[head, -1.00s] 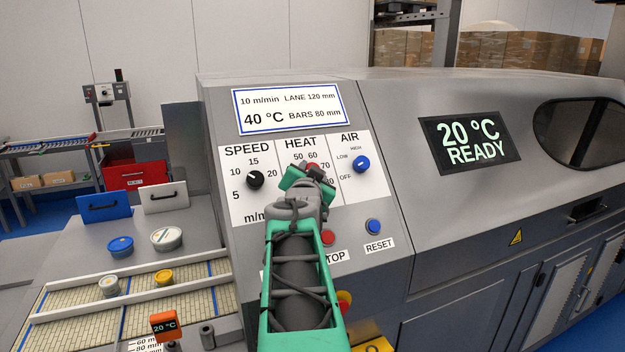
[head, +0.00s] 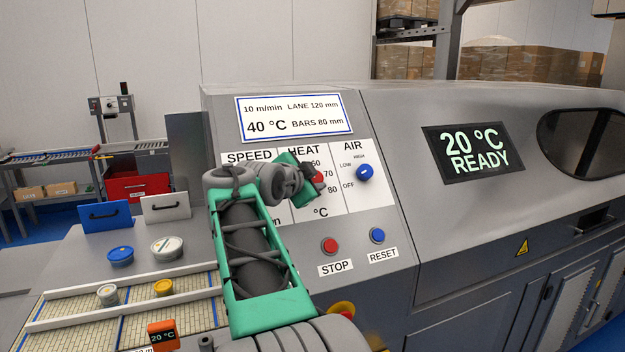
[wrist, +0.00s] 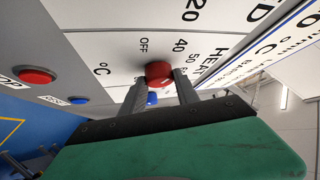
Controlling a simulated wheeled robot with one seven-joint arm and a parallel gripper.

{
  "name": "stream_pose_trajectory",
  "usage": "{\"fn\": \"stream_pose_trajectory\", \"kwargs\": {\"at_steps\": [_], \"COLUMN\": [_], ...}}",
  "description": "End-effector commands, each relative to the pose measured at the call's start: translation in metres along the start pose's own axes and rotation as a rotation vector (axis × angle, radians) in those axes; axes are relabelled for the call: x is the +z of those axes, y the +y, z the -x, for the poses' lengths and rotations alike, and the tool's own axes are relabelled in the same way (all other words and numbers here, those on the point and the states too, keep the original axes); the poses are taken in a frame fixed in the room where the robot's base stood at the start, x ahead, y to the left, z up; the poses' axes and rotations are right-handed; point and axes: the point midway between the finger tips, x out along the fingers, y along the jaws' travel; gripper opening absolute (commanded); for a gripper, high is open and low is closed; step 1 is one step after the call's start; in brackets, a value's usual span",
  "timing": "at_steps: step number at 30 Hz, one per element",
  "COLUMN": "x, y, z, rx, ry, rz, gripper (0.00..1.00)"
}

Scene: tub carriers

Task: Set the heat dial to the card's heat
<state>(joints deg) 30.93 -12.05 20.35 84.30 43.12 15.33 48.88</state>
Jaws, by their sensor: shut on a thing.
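The red heat dial (head: 318,178) is on the white control panel under the word HEAT. In the wrist view the red dial (wrist: 158,70) sits between my two fingers, with OFF, 40 and 50 printed around it. My gripper (wrist: 160,82) is shut on it; the gripper also shows in the head view (head: 311,184), reaching in from the left. I cannot tell which mark the dial points to. The card (head: 293,116) above the panel reads 40 °C, 10 m/min, lane 120 mm, bars 80 mm. The screen (head: 472,149) reads 20 °C READY.
The blue air knob (head: 365,172) is close to the right of the heat dial. The red STOP button (head: 329,246) and blue RESET button (head: 377,235) are below. My arm covers most of the speed dial's area. Tubs stand on the belt at left.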

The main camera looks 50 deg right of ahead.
Motion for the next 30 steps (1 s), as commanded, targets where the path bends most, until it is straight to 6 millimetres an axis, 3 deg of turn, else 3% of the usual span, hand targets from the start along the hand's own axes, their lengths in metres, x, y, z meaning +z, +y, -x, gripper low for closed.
{"fn": "stream_pose_trajectory", "kwargs": {"at_steps": [8,9,17,25,30], "x": [0.0,0.0,0.0,0.0,0.003], "y": [-0.001,-0.001,0.0,0.0,0.001], "z": [0.0,0.0,0.0,0.002,0.028], "rx": [-0.001,-0.001,-0.001,-0.002,-0.006], "ry": [0.0,0.0,0.0,0.0,-0.003], "rz": [0.0,0.0,0.0,0.001,-0.001], "gripper": [0.0,0.38,0.59,0.59,0.59]}}
